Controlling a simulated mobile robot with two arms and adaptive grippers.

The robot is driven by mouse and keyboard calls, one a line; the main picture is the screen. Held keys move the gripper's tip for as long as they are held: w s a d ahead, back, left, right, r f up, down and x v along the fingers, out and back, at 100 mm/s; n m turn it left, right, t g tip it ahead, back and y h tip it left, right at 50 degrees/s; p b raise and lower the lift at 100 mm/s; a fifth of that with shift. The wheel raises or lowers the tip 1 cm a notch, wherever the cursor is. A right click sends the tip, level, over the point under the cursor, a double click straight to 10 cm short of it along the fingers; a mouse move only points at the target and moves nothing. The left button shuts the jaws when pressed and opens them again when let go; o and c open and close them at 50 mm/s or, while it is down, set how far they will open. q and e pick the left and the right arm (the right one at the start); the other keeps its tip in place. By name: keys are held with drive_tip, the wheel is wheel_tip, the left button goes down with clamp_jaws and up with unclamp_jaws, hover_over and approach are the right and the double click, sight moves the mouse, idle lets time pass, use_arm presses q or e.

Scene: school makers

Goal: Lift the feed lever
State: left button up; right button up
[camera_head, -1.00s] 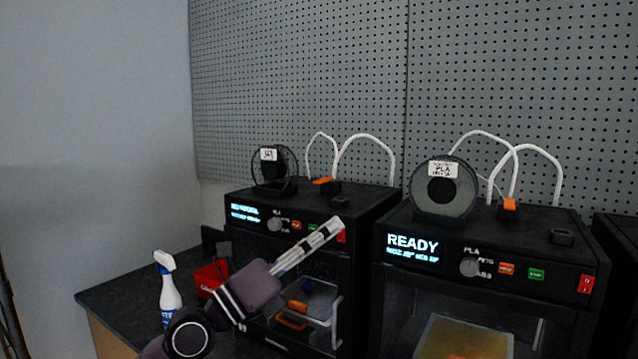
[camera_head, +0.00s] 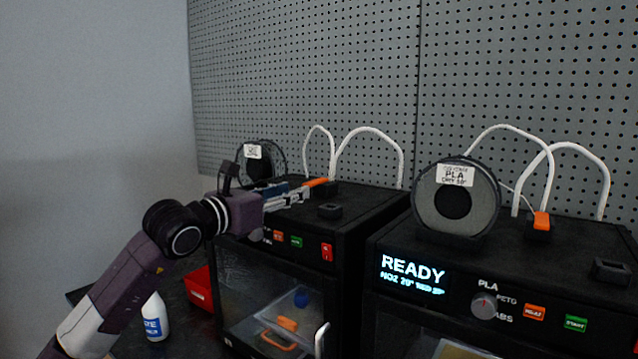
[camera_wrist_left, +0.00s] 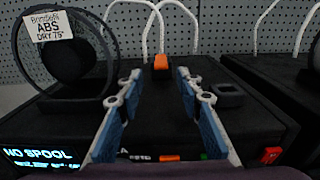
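The orange feed lever (camera_head: 317,182) lies on top of the left printer (camera_head: 365,207), at its black feeder block. In the left wrist view the lever (camera_wrist_left: 161,62) sits ahead, between and just beyond my fingertips. My left gripper (camera_head: 303,194) reaches over the printer top from the left. In the left wrist view my left gripper (camera_wrist_left: 159,75) is open with nothing between its blue-padded fingers. In the head view the fingertips look close to the lever; whether they touch is unclear. The right printer has a similar orange lever (camera_head: 541,221), standing upright. My right gripper is not in view.
A spool labelled ABS (camera_wrist_left: 68,58) stands left of my fingers; the left printer reads NO SPOOL. White tubes (camera_head: 372,131) arch behind the lever. A spool labelled PLA (camera_head: 456,204) stands on the right printer, which reads READY.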

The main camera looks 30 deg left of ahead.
sight(308, 183)
use_arm(q)
drive_tip(key=w+p, duration=0.1)
drive_tip(key=w, duration=0.1)
drive_tip(key=w+r+p, duration=0.1)
drive_tip(key=shift+w+d+p, duration=0.2)
drive_tip(key=shift+w+p, duration=0.15)
drive_tip(key=shift+p, duration=0.05)
drive_tip(key=shift+w+d+f+p, duration=0.1)
drive_tip(key=shift+w+f+p, duration=0.1)
drive_tip(key=shift+w, duration=0.4)
drive_tip(key=shift+w+f+p, duration=0.1)
drive_tip(key=shift+w+p, duration=0.1)
drive_tip(key=shift+w, duration=0.7)
drive_tip(key=shift+f, duration=0.1)
drive_tip(key=c, duration=0.8)
clamp_jaws()
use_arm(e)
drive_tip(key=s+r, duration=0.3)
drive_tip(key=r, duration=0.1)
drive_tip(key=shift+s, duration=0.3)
